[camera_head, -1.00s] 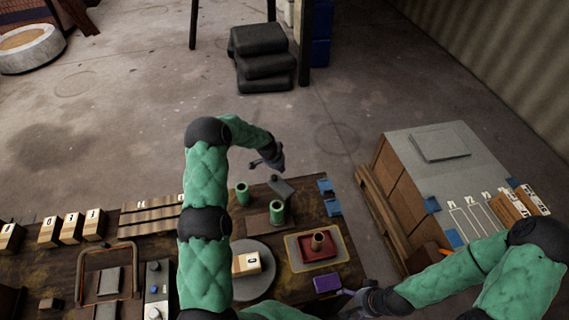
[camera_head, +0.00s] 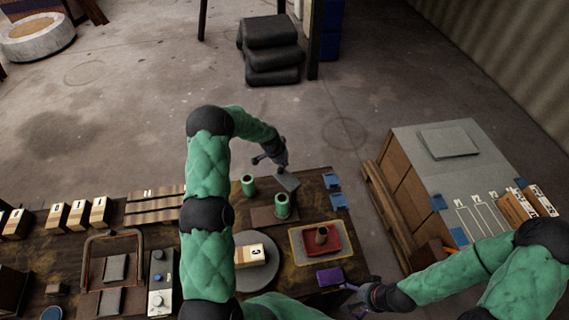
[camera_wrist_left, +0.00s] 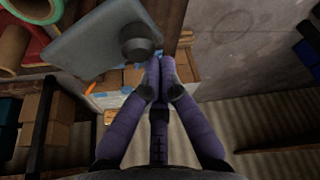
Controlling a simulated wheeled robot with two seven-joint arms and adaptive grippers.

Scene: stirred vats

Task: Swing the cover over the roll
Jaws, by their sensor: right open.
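The cover is a flat grey plate (camera_head: 289,182) at the far edge of the bench. In the left wrist view the cover (camera_wrist_left: 95,42) bears a round dark knob (camera_wrist_left: 140,50). A green hollow roll (camera_head: 282,208) stands upright on a brown plate beside the cover, and the cover is not over it. A second green roll (camera_head: 248,186) stands further left. My left gripper (camera_head: 265,158) is above the cover's far side; in the left wrist view its purple fingertips (camera_wrist_left: 156,80) are together just short of the knob. My right gripper (camera_head: 352,298) is open by a purple block.
A pale block rests on a grey disc (camera_head: 270,280). A grey-topped cabinet (camera_head: 440,175) stands right of the bench.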

